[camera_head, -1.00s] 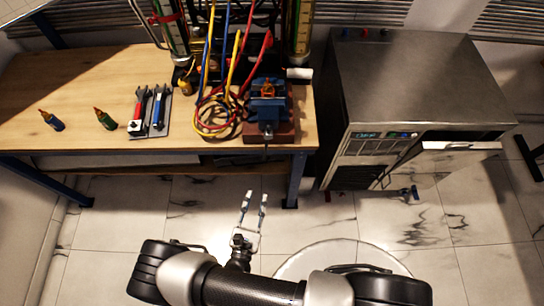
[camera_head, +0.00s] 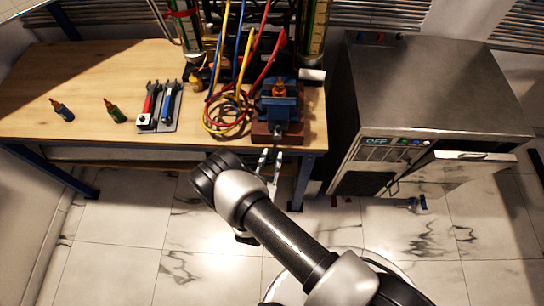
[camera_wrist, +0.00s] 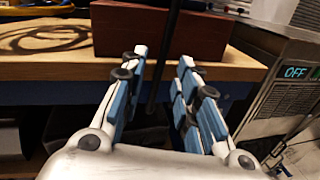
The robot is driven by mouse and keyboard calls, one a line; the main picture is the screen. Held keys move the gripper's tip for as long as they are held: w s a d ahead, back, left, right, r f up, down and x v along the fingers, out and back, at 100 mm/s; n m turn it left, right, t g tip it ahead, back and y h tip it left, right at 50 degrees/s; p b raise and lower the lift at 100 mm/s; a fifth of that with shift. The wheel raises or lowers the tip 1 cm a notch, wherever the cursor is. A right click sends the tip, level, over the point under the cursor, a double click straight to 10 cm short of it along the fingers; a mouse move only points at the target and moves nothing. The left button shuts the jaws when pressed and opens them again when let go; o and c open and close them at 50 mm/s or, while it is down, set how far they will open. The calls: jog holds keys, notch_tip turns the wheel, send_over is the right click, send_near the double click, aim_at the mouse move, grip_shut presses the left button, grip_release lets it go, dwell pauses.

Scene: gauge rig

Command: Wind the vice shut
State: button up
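The blue vice (camera_head: 284,106) stands on a reddish-brown block at the right front of the workbench. A small orange-brass piece (camera_head: 279,88) sits upright at its jaws; I cannot tell how tightly they close on it. My gripper (camera_head: 269,158) is just in front of and below the bench edge under the vice. In the wrist view my gripper (camera_wrist: 162,62) is open, with its two blue-padded fingers apart. A dark thin bar (camera_wrist: 160,70), apparently the vice handle, hangs down in the gap between the fingers, with no clear contact. The vice body is out of the wrist view.
The wooden workbench (camera_head: 60,95) holds two small bottles, red and blue tools on a plate, and coloured hoses (camera_head: 228,110) left of the vice. A metal cabinet (camera_head: 425,90) reading OFF, its front door open, stands to the right.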

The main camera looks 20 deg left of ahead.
jog(key=shift+w, duration=0.8)
jog(key=shift+c, duration=0.3)
grip_shut()
